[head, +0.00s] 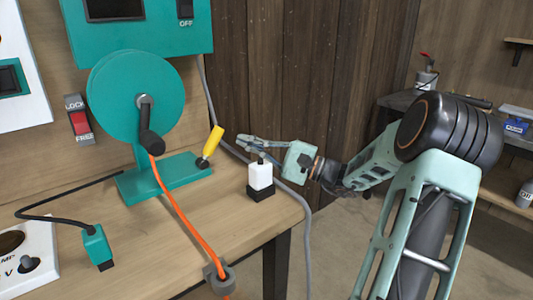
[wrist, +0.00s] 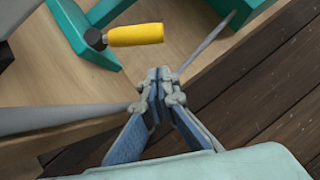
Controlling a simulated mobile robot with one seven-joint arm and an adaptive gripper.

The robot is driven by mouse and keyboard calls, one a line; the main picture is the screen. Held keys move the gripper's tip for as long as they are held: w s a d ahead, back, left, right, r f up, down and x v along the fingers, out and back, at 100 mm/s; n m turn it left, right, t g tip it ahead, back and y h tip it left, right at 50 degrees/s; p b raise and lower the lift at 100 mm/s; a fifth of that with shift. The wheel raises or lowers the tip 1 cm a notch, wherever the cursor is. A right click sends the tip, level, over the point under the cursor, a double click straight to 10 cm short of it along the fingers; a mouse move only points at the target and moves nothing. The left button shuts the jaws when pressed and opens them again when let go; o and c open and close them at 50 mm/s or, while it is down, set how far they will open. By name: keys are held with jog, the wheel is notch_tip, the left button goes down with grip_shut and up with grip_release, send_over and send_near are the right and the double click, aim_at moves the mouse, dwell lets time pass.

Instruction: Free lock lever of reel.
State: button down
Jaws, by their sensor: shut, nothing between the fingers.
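The teal reel (head: 125,95) stands on the wooden bench, with a black crank handle (head: 150,143) at its hub. The lock lever has a yellow grip (head: 213,140) and a dark pivot on the right end of the teal reel base (head: 150,185). The lever leans up and to the right. My gripper (head: 242,141) is shut and empty, just right of the lever. In the wrist view the yellow grip (wrist: 137,35) lies beyond and left of my shut fingertips (wrist: 165,75), with a visible gap.
A LOCK/FREE sign (head: 78,118) with a red part is on the panel left of the reel. An orange cable (head: 180,213) runs from the reel through a grey guide (head: 218,275). A white block on a black base (head: 260,178) stands below my gripper. A teal plug (head: 97,245) lies front left.

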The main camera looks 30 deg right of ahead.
aim_at(221, 130)
jog(key=shift+s+a+r+b, duration=0.15)
jog(key=shift+a+r, duration=0.25)
jog(key=shift+a, duration=0.4)
jog(key=shift+a+r+b, duration=0.15)
jog(key=shift+a+r, duration=0.2)
jog(key=shift+a, duration=0.45)
jog(key=shift+r, duration=0.1)
jog(key=shift+a+r+n, duration=0.15)
jog(key=shift+r+n, duration=0.05)
jog(key=shift+n, duration=0.2)
jog(key=shift+a+r+n+g+p, duration=0.2)
jog(key=shift+n+g+p, duration=0.1)
jog(key=shift+p, duration=0.15)
jog(key=shift+s+a+r+n+g, duration=0.1)
jog(key=shift+a+r+n+g, duration=0.2)
jog(key=shift+r+n, duration=0.2)
jog(key=shift+s+a+r+n+g+h+p, duration=0.1)
jog(key=shift+a+r+n+g+h+p, duration=0.25)
jog(key=shift+n, duration=0.25)
jog(key=shift+s+a+r+n+g+h+b, duration=0.15)
jog(key=shift+a+r+n+g+h, duration=0.25)
jog(key=shift+a+n, duration=0.35)
jog(key=shift+s+a+r+n+g+h+b, duration=0.15)
jog(key=shift+a+r+n+g+h, duration=0.15)
jog(key=shift+a+n, duration=0.4)
jog(key=shift+d, duration=0.1)
